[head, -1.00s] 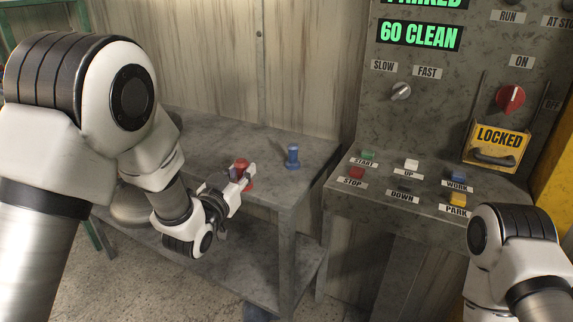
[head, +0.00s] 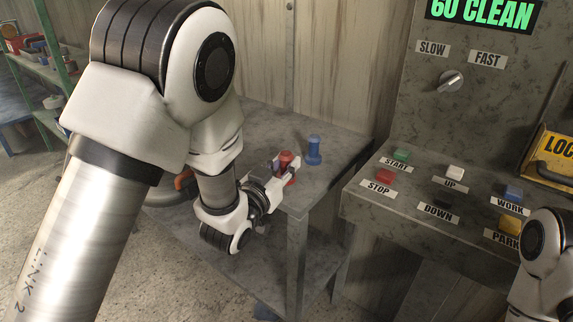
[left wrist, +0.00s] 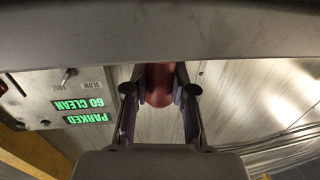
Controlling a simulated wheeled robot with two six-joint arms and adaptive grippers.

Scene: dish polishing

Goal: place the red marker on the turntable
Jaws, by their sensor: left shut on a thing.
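The red marker (head: 287,160) is a small red peg with a rounded top, at the front edge of the grey table in the head view. My left gripper (head: 285,172) is shut on it. In the left wrist view the red marker (left wrist: 159,88) sits between the two finger pads. I cannot tell whether its base touches the table. I cannot make out the turntable for certain; a round grey piece (head: 168,194) is partly hidden behind my left arm. My right gripper is out of view.
A similar blue peg (head: 314,150) stands upright on the table (head: 345,150), just right of the red marker. A control panel (head: 365,205) with labelled buttons stands at the right. A green-framed shelf (head: 45,75) with small items is at the far left.

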